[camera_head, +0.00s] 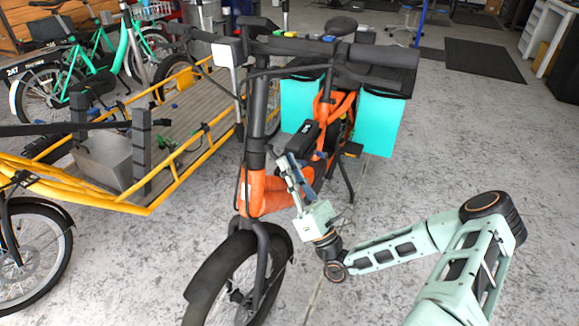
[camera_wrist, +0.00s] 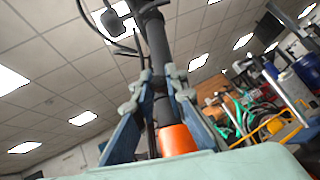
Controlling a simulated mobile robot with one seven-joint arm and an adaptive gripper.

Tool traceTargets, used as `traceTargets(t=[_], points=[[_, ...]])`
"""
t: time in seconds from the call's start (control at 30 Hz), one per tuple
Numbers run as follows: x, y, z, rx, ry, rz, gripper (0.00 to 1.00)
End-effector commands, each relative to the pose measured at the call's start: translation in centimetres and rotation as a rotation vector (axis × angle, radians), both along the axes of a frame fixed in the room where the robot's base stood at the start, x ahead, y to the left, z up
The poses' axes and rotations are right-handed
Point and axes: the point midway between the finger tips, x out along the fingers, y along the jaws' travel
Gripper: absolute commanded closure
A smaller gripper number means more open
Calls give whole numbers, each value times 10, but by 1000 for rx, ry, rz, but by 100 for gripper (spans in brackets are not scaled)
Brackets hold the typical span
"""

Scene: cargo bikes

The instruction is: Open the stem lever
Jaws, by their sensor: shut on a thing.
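The orange cargo bike has a black stem (camera_head: 257,105) rising from its orange head tube (camera_head: 262,190). My gripper (camera_head: 281,163) reaches up from the lower right to the base of the stem, where the stem lever sits. In the wrist view, my gripper's fingertips (camera_wrist: 160,76) are on either side of a dark part in front of the black stem (camera_wrist: 157,45). The orange head tube (camera_wrist: 177,139) shows below, between the fingers. My gripper is shut on the dark part, seemingly the stem lever; its outline is mostly hidden by the fingers, so its angle cannot be told.
The front wheel (camera_head: 240,275) and fender are just left of my wrist. Handlebars and cables (camera_head: 300,50) are above. Turquoise panniers (camera_head: 380,122) hang at the back. A yellow cargo bike (camera_head: 150,205) stands at the left. The floor (camera_head: 470,140) at the right is free.

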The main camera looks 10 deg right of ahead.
Motion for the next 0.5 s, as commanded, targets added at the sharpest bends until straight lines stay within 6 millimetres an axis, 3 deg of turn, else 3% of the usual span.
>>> traceTargets(t=[0.2,0.23,0.3,0.37,0.5], points=[[-1,0,-1,-1,2,1,100],[-1,0,-1,-1,2,1,85],[0,0,-1,-1,2,1,77],[0,0,-1,-1,2,1,70],[0,0,0,-1,1,0,70]])
